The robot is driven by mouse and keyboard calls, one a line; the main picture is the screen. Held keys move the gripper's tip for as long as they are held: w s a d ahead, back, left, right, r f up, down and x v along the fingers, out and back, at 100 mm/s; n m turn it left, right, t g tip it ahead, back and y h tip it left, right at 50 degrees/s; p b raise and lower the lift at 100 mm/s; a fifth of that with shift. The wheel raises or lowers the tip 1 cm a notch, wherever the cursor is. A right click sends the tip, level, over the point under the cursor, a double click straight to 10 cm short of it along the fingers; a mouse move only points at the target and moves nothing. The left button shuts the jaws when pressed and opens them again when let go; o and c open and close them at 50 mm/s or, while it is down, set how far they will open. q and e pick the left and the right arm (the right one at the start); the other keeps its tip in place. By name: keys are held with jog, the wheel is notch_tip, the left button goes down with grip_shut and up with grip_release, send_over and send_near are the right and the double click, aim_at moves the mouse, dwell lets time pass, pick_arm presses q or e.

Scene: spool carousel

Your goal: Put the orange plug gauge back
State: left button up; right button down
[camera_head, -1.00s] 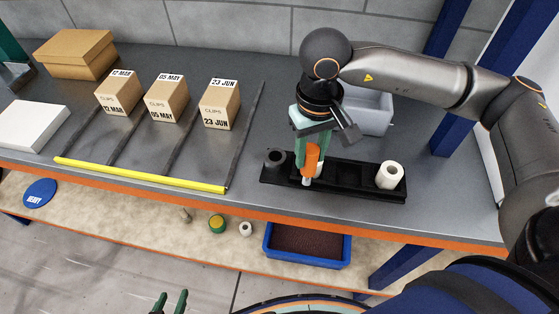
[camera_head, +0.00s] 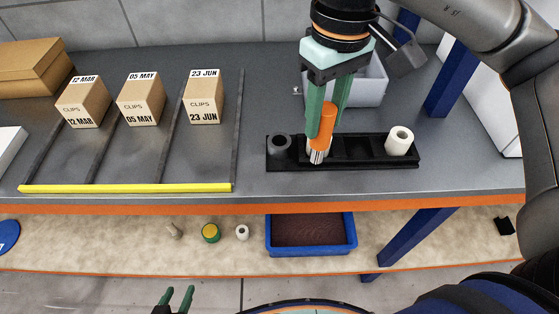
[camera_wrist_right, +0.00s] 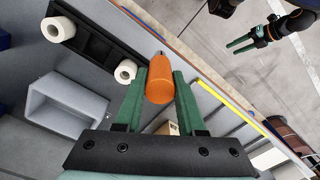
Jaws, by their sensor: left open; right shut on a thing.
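The orange plug gauge (camera_head: 326,125) has an orange handle and a pale metal lower end. My right gripper (camera_head: 327,128) is shut on its handle, which also shows between the fingers in the right wrist view (camera_wrist_right: 159,85). I cannot tell whether that end is seated or hovering. A white spool (camera_head: 399,141) stands at the tray's right end. My left gripper (camera_head: 178,298) is open and empty at the bottom of the head view.
A grey bin (camera_head: 368,85) stands behind the tray. Several CLIPS boxes (camera_head: 204,97) stand in lanes behind a yellow strip (camera_head: 125,188) on the left. A blue bin (camera_head: 311,235) sits on the lower shelf. A blue post (camera_head: 455,75) rises at the right.

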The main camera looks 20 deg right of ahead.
jog(key=shift+s+a+r+n+b, duration=0.15)
jog(key=shift+s+r+n+b, duration=0.3)
jog(key=shift+s+r+n, duration=0.25)
jog(key=shift+w+r, duration=0.15)
pick_arm(q)
jog(key=p, duration=0.2)
jog(key=shift+r+p, duration=0.35)
pick_arm(e)
jog(key=w+a+f, duration=0.2)
jog(key=w+f, duration=1)
jog(key=w, duration=0.1)
jog(key=shift+a+f, duration=0.25)
jog(key=shift+f, duration=0.05)
pick_arm(q)
jog(key=shift+f, duration=0.1)
pick_arm(e)
jog(key=shift+f, duration=0.1)
